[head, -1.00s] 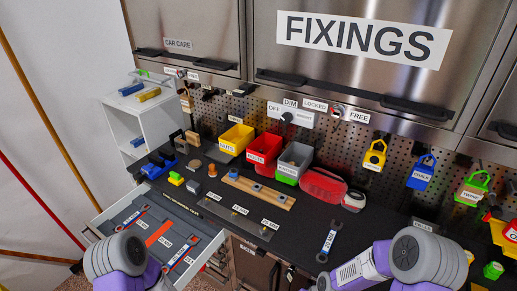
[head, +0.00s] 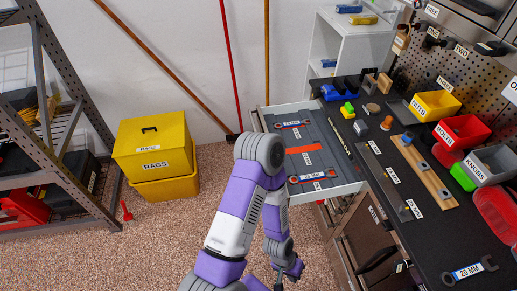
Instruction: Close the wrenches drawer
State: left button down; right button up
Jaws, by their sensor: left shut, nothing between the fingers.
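The wrenches drawer (head: 340,191) stands pulled out of the toolchest, left of the black worktop in the head view. Its grey liner holds a wrench (head: 291,124) at the far end, an orange piece (head: 303,148) in the middle and another wrench (head: 313,176) at the near end. My left arm rises in front of the drawer and hides part of its outer edge. My left gripper (head: 291,270) hangs low, nearer me than the drawer, shut and empty, apart from the drawer. My right gripper is out of view.
The black worktop (head: 425,235) carries a loose wrench (head: 470,271), a wooden rail (head: 430,168) and coloured bins. A white shelf unit (head: 345,50) stands beyond the drawer. Yellow rag boxes (head: 153,148) and a steel rack (head: 62,125) stand left.

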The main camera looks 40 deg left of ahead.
aim_at(315, 148)
jog(key=u, duration=0.7)
jog(key=k, duration=1.05)
jog(key=u, duration=0.6)
jog(key=i, duration=1.35)
jog(key=z, duration=0.7)
